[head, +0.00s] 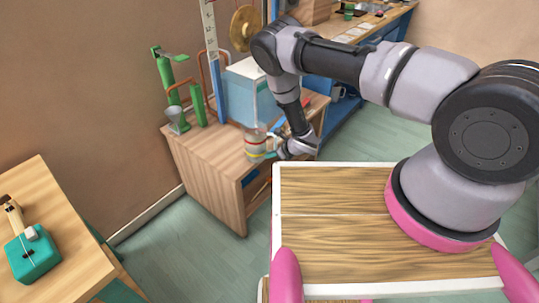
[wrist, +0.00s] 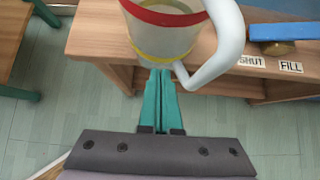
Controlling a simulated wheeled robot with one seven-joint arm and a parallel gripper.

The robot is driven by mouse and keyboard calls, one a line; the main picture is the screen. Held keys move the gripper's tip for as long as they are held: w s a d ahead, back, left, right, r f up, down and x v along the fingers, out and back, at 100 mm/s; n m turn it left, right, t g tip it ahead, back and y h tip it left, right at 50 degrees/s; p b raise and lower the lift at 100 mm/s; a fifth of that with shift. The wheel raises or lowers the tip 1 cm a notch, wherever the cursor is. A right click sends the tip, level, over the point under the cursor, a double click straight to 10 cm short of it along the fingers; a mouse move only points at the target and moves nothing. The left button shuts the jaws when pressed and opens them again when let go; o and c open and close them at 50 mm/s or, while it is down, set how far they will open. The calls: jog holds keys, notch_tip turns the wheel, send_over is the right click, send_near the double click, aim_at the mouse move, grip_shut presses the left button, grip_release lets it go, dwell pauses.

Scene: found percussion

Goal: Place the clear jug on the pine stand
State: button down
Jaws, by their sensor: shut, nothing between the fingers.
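The clear jug (head: 256,147) has a red band, a yellow band and a pale handle. It sits near the front edge of a wooden bench (head: 210,152), and its lower part also shows large in the wrist view (wrist: 160,37). My gripper (head: 275,143) is beside the jug in the head view. In the wrist view its teal fingers (wrist: 160,74) are shut and empty, with their tips close to the jug's yellow band and the lower end of the handle. I cannot tell whether they touch it. I cannot tell which wooden piece is the pine stand.
Green cylinders (head: 180,93), a grey funnel (head: 178,121) and a white-and-blue tank (head: 243,92) stand behind the jug. A blue lever (wrist: 285,29) is right of it, near "SHUT" and "FILL" labels. A table (head: 65,222) with a teal device (head: 33,256) is at left.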

jog(key=shift+w+a, duration=0.2)
jog(key=shift+a, duration=0.05)
